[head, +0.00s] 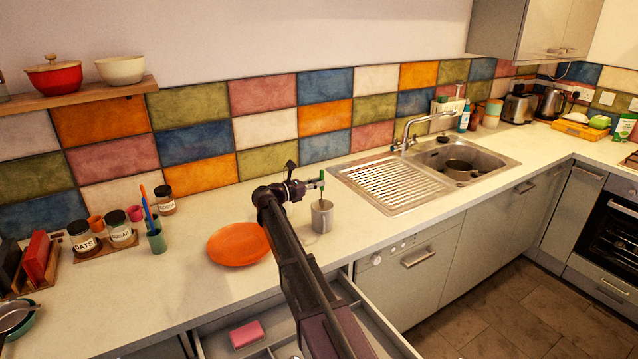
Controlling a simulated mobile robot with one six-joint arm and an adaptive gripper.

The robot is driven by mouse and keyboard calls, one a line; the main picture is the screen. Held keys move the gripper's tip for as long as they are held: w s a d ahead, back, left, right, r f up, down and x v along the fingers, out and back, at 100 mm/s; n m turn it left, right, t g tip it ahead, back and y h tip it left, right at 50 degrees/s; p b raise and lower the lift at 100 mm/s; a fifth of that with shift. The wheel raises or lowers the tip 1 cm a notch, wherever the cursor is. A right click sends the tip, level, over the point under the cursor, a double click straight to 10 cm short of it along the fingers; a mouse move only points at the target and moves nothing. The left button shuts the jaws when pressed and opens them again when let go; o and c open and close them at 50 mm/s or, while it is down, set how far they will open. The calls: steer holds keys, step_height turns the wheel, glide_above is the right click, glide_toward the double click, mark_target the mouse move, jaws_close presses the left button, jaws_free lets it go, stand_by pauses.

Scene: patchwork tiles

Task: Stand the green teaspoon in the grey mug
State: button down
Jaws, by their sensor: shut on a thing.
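The grey mug (321,218) stands upright on the worktop, right of the orange plate. My gripper (314,184) is just above the mug and is shut on the green teaspoon (322,178). The teaspoon is held roughly upright over the mug's mouth. Its lower part is at the mug's rim or inside it; I cannot tell how deep it goes.
The orange plate (238,244) lies close to the left of the mug. A green cup with utensils (156,241) and jars stand further left. The metal sink and drainer (390,180) are to the right. An open drawer (215,346) lies below the worktop's front edge.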

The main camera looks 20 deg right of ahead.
steer(key=shift+f+b, duration=0.35)
steer(key=shift+f, duration=0.2)
steer(key=c, duration=0.5)
jaws_free()
steer(key=shift+c, duration=0.2)
steer(key=o, duration=0.5)
steer(key=shift+s+r, duration=0.1)
steer(key=shift+r+p, duration=3.85)
steer(key=shift+p, duration=0.1)
